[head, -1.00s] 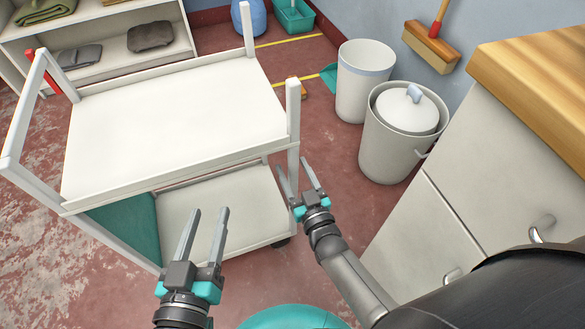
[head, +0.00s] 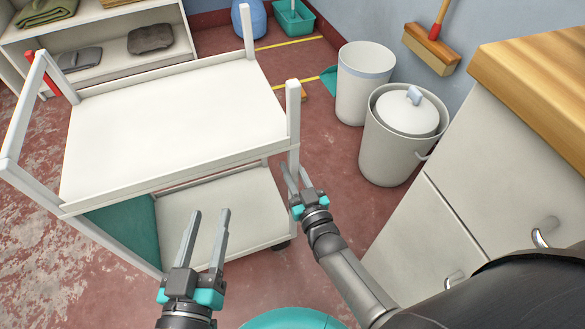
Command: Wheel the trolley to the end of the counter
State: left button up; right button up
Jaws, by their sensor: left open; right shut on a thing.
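The white two-shelf trolley (head: 175,125) stands at the left-centre of the head view, its top shelf empty, with a teal panel (head: 125,232) on its lower side. My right gripper (head: 293,167) is shut on the trolley's near right corner post (head: 293,110), low on the post below the top shelf. My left gripper (head: 210,213) is open and empty in front of the trolley's near side, over the lower shelf in the picture.
Two white bins (head: 365,85) (head: 395,155), the nearer one lidded, stand between trolley and counter. A broom (head: 432,45) leans at the wall. A shelf unit (head: 110,50) is behind the trolley. A teal tub (head: 295,18) and blue object (head: 250,20) are at the back. Red floor is open between trolley and bins.

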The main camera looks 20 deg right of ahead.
grip_shut()
dwell(0.8)
jog(key=shift+d, duration=0.15)
